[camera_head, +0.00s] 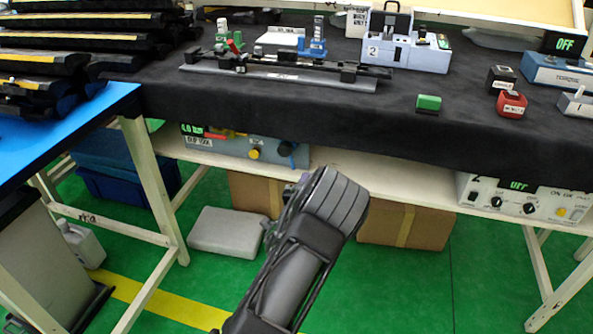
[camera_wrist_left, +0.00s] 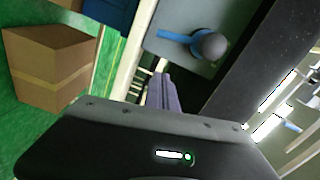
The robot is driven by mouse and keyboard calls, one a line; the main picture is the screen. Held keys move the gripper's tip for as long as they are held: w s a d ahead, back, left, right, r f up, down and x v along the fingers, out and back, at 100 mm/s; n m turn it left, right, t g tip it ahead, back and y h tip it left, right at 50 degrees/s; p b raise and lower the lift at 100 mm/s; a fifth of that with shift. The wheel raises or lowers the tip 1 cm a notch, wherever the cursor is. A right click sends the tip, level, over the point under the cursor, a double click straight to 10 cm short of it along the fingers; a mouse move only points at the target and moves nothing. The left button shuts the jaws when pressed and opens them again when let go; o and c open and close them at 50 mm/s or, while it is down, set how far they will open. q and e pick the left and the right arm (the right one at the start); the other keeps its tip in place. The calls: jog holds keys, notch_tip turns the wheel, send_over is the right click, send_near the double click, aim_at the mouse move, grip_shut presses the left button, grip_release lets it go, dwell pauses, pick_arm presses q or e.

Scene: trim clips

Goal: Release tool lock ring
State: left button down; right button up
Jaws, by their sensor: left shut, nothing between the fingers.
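A grey-blue tool box (camera_head: 220,147) stands on the shelf under the black-covered bench. Its front has a green pressure display, a yellow knob (camera_head: 254,154) and a dark round knob with blue (camera_head: 286,149) at its right end. In the left wrist view a grey ball knob (camera_wrist_left: 214,46) with a blue lever-like part (camera_wrist_left: 175,37) shows on a grey panel. I cannot tell which part is the lock ring. My left gripper (camera_wrist_left: 163,92) is shut and empty, below and left of the ball knob, apart from it. In the head view my wrist mostly hides its fingers.
The bench's front edge (camera_head: 350,130) overhangs the shelf (camera_head: 400,175). Cardboard boxes (camera_head: 405,226) and a grey case (camera_head: 226,232) stand on the green floor. A control box (camera_head: 520,200) sits at the right of the shelf. A blue table (camera_head: 70,135) is at left.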

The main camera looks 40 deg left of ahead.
aim_at(301, 159)
pick_arm(q)
jog(key=w+a, duration=0.2)
jog(key=a, duration=0.1)
jog(key=w+a, duration=0.1)
jog(key=w, duration=0.1)
jog(key=shift+a+f+b, duration=0.35)
jog(key=shift+a+f, duration=0.1)
jog(key=shift+a, duration=0.4)
jog(key=shift+s, duration=0.1)
